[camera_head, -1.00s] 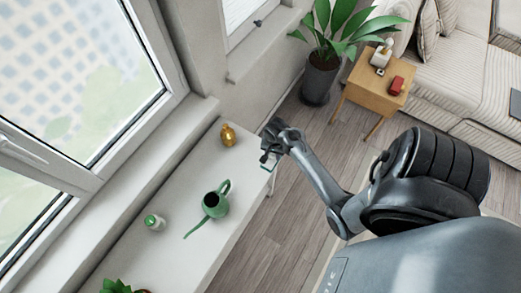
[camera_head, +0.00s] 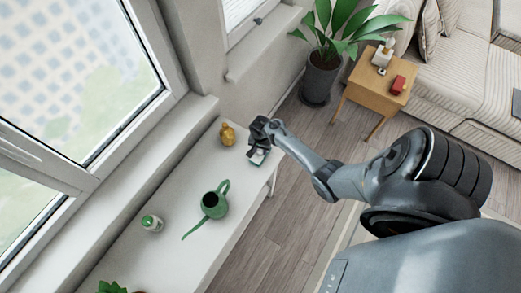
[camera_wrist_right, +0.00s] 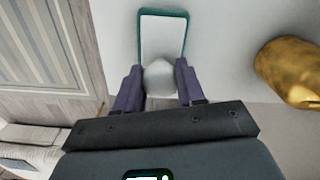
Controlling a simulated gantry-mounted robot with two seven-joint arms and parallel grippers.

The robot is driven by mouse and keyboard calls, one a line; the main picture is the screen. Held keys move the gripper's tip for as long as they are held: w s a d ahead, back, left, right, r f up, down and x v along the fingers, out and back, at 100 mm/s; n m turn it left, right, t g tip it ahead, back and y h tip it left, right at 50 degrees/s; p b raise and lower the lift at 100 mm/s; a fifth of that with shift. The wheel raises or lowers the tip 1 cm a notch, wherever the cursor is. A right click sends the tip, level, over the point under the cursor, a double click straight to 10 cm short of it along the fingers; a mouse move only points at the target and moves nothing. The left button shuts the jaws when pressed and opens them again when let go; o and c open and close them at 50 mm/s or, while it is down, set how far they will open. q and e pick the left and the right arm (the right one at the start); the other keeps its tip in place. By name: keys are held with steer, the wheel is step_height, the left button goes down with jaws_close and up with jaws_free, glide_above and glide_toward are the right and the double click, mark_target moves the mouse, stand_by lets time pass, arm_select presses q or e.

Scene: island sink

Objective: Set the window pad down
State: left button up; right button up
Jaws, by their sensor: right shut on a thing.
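The window pad (camera_wrist_right: 163,35) is a flat white plate with a teal rim and a pale rounded knob. My right gripper (camera_wrist_right: 159,78) is shut on this knob in the right wrist view, one finger on each side. In the head view the pad (camera_head: 258,157) shows small under the right gripper (camera_head: 259,147), near the right edge of the white shelf (camera_head: 185,245). The pad is over the shelf top and looks level and close to it; I cannot tell whether it touches. My left gripper is not in view.
A golden vase-like ornament (camera_head: 227,134) stands just left of the pad. A green watering can (camera_head: 213,203) and a white-and-green bottle (camera_head: 152,223) stand nearer on the shelf. The window (camera_head: 90,80) runs along the left. Bare shelf lies between pad and can.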

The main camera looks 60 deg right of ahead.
steer(key=shift+f, duration=0.15)
steer(key=shift+f, duration=0.1)
steer(key=o, duration=0.9)
steer(key=shift+o, duration=0.2)
step_height(320, 180, up, 11)
steer(key=p, duration=0.2)
steer(key=s+a+r+n+t, duration=0.1)
steer(key=s+a+r+n, duration=0.5)
steer(key=a, duration=0.6)
steer(key=s+a+r+n+t, duration=0.2)
steer(key=s+a+r+n, duration=0.4)
steer(key=a+r+n, duration=0.5)
steer(key=shift+a+r+n+t, duration=0.3)
steer(key=shift+a+n, duration=0.1)
steer(key=shift+a, duration=0.45)
steer(key=shift+s, duration=0.1)
